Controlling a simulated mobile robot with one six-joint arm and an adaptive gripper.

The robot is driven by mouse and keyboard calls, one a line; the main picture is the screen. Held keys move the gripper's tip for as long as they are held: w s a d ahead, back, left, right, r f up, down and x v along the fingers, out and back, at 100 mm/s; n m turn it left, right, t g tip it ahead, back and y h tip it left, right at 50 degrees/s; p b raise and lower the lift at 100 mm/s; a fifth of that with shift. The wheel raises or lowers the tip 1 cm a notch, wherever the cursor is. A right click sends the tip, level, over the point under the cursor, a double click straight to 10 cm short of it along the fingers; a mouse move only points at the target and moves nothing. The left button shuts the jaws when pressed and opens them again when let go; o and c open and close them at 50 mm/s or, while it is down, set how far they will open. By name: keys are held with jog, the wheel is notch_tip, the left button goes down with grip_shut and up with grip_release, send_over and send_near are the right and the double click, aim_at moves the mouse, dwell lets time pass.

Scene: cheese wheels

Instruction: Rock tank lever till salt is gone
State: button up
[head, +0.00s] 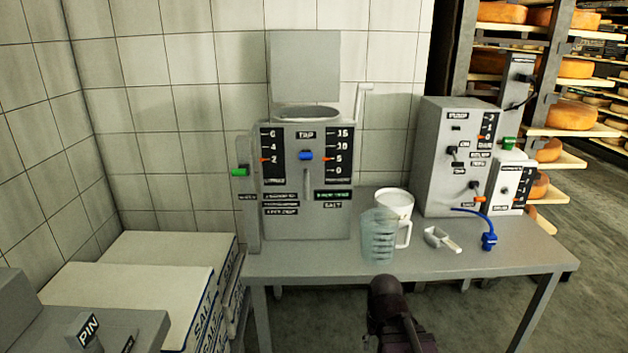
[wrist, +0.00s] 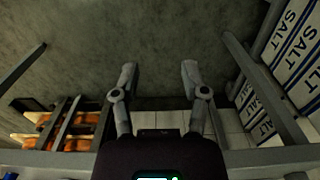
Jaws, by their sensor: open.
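The grey tank (head: 306,222) stands on the table against the tiled wall, its lid (head: 304,66) raised above a round opening. A pale bent lever (head: 361,92) rises at the tank's right side. The front has two dark scales with orange pointers and a blue tap knob (head: 306,155). A label reading SALT is low on the right. The tank's inside is hidden, so I cannot tell whether salt is in it. My gripper (wrist: 159,72) is open and empty in the wrist view, its fingers apart over the floor. In the head view my dark arm is in front of the table, well away from the lever.
A pump box (head: 452,170) is at right. Salt sacks (head: 135,290) are stacked at left; cheese shelves are at the back right.

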jog(key=shift+w+r, duration=0.2)
jog(key=c, duration=0.3)
jog(key=w+r+t+p, duration=0.2)
jog(key=w+r+p, duration=0.1)
jog(key=w, duration=0.1)
jog(key=w+r+t+p, duration=0.1)
jog(key=w+r+p, duration=0.2)
jog(key=r, duration=0.1)
jog(key=w+d+r+t+p, duration=0.1)
jog(key=w+r+t+p, duration=0.1)
jog(key=w+r+p, duration=0.1)
jog(key=shift+w+r+t, duration=0.3)
jog(key=shift+w+r, duration=0.1)
jog(key=shift+w, duration=0.4)
grip_shut()
jog(key=w+r+t+p, duration=0.5)
jog(key=w+r+p, duration=0.1)
jog(key=r, duration=0.7)
jog(key=w+r+t+p, duration=0.4)
jog(key=r+p, duration=0.3)
jog(key=r, duration=0.6)
jog(key=w+r+t+p, duration=0.5)
jog(key=w+r+p, duration=0.2)
jog(key=r, duration=0.7)
jog(key=shift+w+d+t, duration=0.2)
jog(key=shift+w+t, duration=0.1)
